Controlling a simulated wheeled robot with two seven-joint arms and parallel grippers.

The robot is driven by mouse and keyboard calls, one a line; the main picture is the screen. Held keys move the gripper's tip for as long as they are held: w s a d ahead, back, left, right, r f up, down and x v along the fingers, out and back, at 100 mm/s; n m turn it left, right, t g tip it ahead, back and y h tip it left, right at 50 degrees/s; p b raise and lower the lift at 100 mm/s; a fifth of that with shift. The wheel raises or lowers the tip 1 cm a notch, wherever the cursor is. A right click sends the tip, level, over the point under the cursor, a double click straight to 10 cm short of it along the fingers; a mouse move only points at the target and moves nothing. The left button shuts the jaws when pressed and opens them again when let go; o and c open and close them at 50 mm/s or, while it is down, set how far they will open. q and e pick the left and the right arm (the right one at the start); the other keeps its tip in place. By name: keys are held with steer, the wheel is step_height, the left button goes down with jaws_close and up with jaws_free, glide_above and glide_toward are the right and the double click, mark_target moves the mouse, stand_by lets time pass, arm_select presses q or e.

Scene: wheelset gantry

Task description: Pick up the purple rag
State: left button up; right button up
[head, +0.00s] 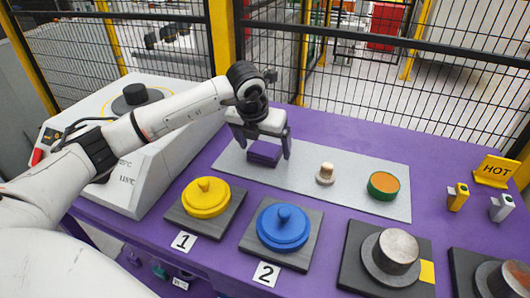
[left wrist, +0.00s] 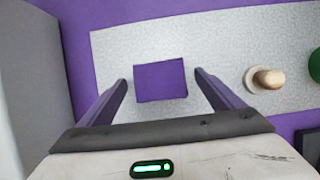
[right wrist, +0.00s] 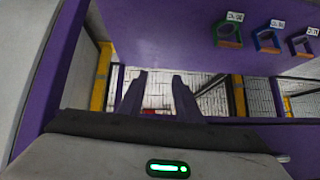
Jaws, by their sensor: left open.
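The purple rag (head: 264,153) is a small folded square lying on the light grey mat (head: 340,194) near the mat's left end. In the left wrist view the rag (left wrist: 160,81) lies between and ahead of my open fingers. My left gripper (head: 262,148) is open over the rag, one finger on each side, and it also shows in the left wrist view (left wrist: 160,88). I see no contact with the rag. My right gripper (right wrist: 158,92) shows in the right wrist view with its fingers apart and nothing between them, away from the mat.
A wooden knob (head: 325,173) and a green-rimmed round piece (head: 383,185) stand on the mat. Yellow (head: 206,197) and blue (head: 283,226) lidded discs sit on dark plates in front. A white machine (head: 135,115) stands left. Metal parts and a HOT sign (head: 496,171) are right.

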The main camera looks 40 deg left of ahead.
mark_target(264, 150)
arm_select(q)
steer(key=c, duration=1.2)
steer(key=shift+o, duration=0.2)
step_height(264, 150, up, 10)
